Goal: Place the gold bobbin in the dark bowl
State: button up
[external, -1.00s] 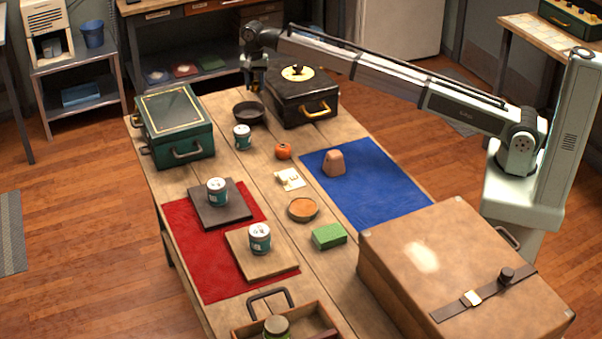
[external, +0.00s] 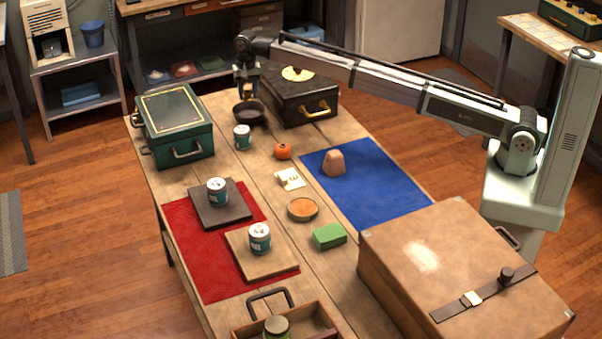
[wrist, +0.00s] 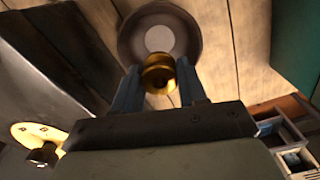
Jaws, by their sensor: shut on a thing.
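The gold bobbin (wrist: 158,74) is between my gripper's two fingers in the wrist view, and my gripper (wrist: 157,82) is shut on it. In the external view my gripper (external: 245,97) is right above the bowl. In the wrist view the bowl (wrist: 187,22) is just beyond the bobbin, which overlaps its near rim. The bobbin is too small to make out in the external view.
A black case (external: 300,100) stands close to the right of the bowl, and a green case (external: 176,125) to the left. A can (external: 242,138) is in front of the bowl. A persimmon-like orange fruit (external: 283,151) and a blue mat (external: 375,190) are nearer.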

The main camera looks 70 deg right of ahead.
aim_at(249, 106)
jog(key=shift+f, duration=3.15)
jog(key=o, duration=1.1)
jog(key=shift+r, duration=3.5)
